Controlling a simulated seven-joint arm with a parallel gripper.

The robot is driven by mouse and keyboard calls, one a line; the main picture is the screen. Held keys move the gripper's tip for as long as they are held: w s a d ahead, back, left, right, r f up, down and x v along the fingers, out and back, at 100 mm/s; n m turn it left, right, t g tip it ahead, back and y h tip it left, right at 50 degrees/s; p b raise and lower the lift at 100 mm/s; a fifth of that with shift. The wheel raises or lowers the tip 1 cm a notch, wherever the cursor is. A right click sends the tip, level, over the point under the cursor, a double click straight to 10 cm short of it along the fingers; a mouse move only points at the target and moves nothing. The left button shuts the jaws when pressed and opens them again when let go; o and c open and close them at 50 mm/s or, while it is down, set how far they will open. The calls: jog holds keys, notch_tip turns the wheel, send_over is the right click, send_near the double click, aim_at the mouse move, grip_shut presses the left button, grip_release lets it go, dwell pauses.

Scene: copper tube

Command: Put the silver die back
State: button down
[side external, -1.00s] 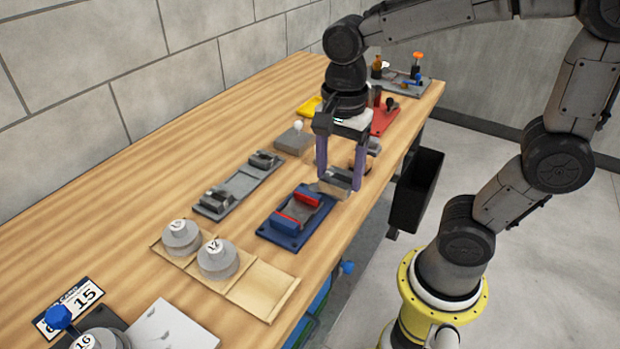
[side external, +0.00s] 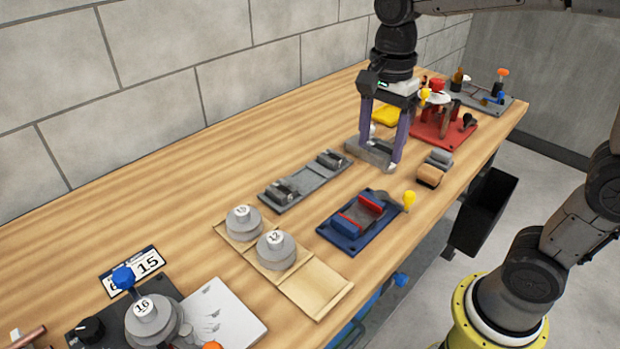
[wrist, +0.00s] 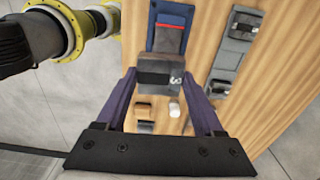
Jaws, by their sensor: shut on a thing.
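My gripper (side external: 382,153) is shut on a grey block, the silver die (wrist: 158,74), which has a dark face with a white "3" in the wrist view. In the side view the fingers partly hide it, and its outline blends with grey behind it. It is held above the bench, behind the grey tray. The grey tray (side external: 308,186) has a dark grey block at each end and a bare middle. The blue vise (side external: 352,225) with red jaws and a yellow-knobbed handle stands nearer the front edge; it also shows in the wrist view (wrist: 184,12).
A wooden block with grey on top (side external: 431,172) stands right of my gripper. A wooden tray (side external: 315,287) holds weights marked 15 and 12. A red base (side external: 445,132) with upright parts stands behind. A black bin (side external: 487,212) hangs past the front edge.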

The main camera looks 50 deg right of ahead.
jog(key=w+d+f, duration=0.2)
jog(key=w+f, duration=0.2)
jog(key=w, duration=0.2)
send_near(308, 178)
jog(key=shift+s+f, duration=0.45)
jog(key=shift+s, duration=0.35)
jog(key=shift+w+f, duration=0.5)
jog(key=shift+f, duration=0.1)
jog(key=shift+w+f, duration=0.15)
jog(key=shift+f, duration=0.8)
jog(key=shift+w+f, duration=0.15)
jog(key=shift+f, duration=0.75)
jog(key=shift+f, duration=0.1)
grip_release()
jog(key=shift+f, duration=0.15)
